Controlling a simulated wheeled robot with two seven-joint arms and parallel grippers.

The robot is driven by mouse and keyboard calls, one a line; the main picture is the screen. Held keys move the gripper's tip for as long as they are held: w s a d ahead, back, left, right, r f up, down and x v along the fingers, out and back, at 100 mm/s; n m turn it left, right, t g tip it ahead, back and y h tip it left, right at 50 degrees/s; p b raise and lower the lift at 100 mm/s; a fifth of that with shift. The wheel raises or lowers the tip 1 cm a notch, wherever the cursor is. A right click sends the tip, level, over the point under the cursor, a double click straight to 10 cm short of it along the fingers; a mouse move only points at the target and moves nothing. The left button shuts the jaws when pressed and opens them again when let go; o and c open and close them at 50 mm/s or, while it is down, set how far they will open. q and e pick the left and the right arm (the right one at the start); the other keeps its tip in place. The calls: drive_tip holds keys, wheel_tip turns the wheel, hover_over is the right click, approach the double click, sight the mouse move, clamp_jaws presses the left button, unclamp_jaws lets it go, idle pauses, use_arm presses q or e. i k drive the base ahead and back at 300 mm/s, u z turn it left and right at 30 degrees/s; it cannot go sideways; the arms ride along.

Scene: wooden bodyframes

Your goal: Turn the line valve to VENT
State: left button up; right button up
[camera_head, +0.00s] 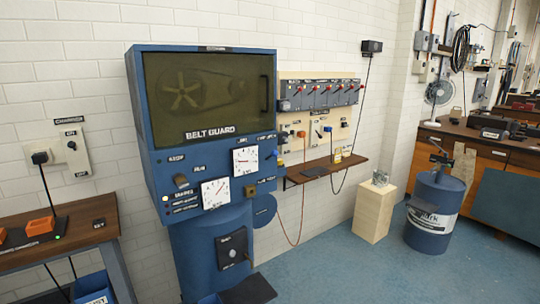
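A blue machine cabinet (213,140) stands against the white brick wall, left of centre. Its closed window (209,95) is lettered BELT GUARD. Two white dial gauges (245,160) and (216,193) sit on its sloped panel. A small blue handle (272,155) at the panel's right edge, under small lettering, may be the line valve. The lettering is too small to read, so I cannot tell its setting. Neither of my grippers is in view.
A wooden bench (60,243) with orange items stands at left. A shelf (325,170) sits under a row of grey switch boxes (320,94). A pale wooden block (373,211) and blue drum (433,212) stand at right. The blue floor (345,275) in front is clear.

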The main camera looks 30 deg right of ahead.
sight(274, 153)
drive_tip(key=z, duration=2.2)
drive_tip(key=i, duration=2.1)
drive_tip(key=u, duration=2.2)
